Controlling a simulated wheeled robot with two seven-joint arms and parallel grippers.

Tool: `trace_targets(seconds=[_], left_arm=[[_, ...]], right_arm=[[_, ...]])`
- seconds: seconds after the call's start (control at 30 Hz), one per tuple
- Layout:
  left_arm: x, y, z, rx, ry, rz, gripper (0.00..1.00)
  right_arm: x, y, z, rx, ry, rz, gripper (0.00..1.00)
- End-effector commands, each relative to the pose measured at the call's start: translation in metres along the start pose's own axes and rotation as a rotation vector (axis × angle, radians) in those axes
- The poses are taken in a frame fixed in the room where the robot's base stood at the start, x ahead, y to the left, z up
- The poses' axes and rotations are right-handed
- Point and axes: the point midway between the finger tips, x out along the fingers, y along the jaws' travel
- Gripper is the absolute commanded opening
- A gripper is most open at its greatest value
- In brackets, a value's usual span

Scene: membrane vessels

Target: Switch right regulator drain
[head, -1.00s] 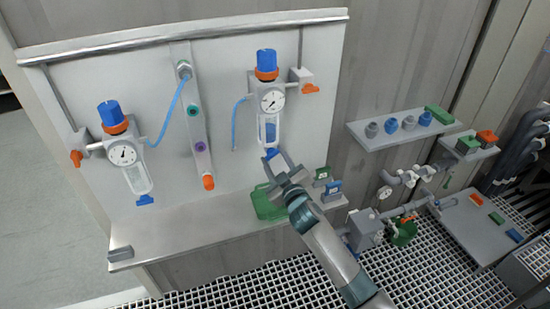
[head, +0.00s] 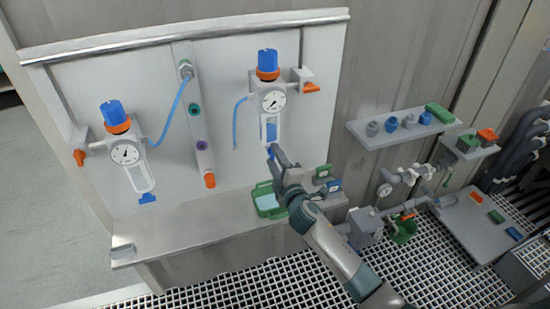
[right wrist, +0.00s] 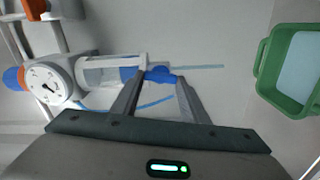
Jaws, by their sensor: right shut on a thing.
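The right regulator (head: 271,97) hangs on the white panel, with a blue knob, orange ring, round gauge and clear bowl. It shows lying sideways in the right wrist view (right wrist: 52,85). Its blue drain (right wrist: 160,75) sits at the bowl's lower end, between my right gripper's fingertips (right wrist: 158,78). My right gripper (head: 273,151) is shut on the drain from below; its fingers mostly hide the drain in the head view. A green tray (head: 258,189) with pale blue contents stands below, on the ledge. My left gripper is not in view.
The left regulator (head: 125,150) with its blue drain (head: 147,198) hangs on the panel's left. A manifold bar (head: 193,110) stands between the regulators. Shelves with fittings (head: 400,130) are farther right.

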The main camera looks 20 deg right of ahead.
Motion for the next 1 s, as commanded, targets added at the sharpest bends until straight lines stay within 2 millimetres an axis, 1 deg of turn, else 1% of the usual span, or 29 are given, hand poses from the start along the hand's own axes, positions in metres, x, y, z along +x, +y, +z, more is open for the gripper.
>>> trace_targets(seconds=[0.2,0.57,0.6,0.63,0.67,1.0], left_arm=[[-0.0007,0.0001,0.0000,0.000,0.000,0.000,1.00],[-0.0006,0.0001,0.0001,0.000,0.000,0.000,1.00],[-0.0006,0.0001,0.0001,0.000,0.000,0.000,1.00],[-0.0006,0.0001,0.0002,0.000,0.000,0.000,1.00],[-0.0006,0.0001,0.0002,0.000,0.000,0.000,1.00],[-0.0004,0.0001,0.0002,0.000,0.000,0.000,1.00]], right_arm=[[-0.0001,-0.0006,-0.0007,-0.043,0.002,-0.001,0.18],[-0.0002,-0.0009,-0.0006,-0.048,0.001,-0.001,0.18],[-0.0002,-0.0009,-0.0006,-0.047,0.001,-0.001,0.48],[-0.0002,-0.0009,-0.0006,-0.047,0.001,-0.001,0.55],[-0.0002,-0.0009,-0.0006,-0.047,0.001,-0.001,0.59],[-0.0009,-0.0008,-0.0001,-0.045,0.000,-0.001,0.59]])
